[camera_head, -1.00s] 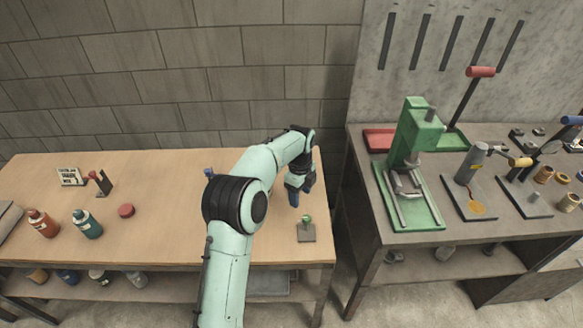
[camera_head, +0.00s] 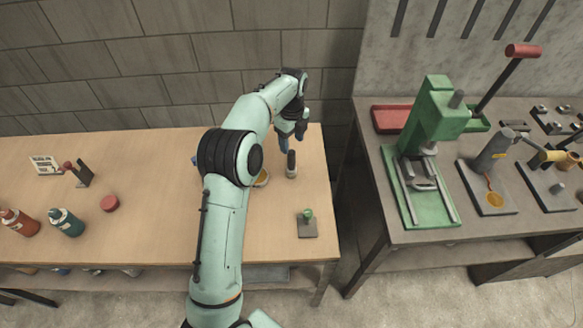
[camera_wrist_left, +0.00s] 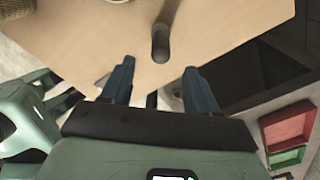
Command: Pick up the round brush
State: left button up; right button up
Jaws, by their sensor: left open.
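The round brush looks to be the dark, rounded upright piece (camera_head: 291,164) near the right end of the wooden table in the head view. In the left wrist view it stands as a dark cylinder (camera_wrist_left: 160,42) just beyond my fingertips, roughly in line with the gap between them. My left gripper (camera_head: 291,142) is over the table's far right part, just behind the brush in the picture. Its two blue fingers (camera_wrist_left: 158,75) are apart with nothing held between them. My right gripper is not in view.
A small green-topped piece on a dark square base (camera_head: 307,224) stands near the front right corner. A yellowish round item (camera_head: 261,178) is partly hidden by my arm. A red disc (camera_head: 109,203) and two bottles are at left. A gap separates the grey bench with the green press (camera_head: 432,120).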

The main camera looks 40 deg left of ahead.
aim_at(292, 151)
pick_arm(q)
notch_tip(292, 151, down, 4)
jog(key=shift+a+r, duration=0.1)
jog(key=shift+r, duration=0.05)
notch_tip(292, 151, down, 4)
jog(key=shift+f+b, duration=0.25)
jog(key=shift+b, duration=0.05)
grip_shut()
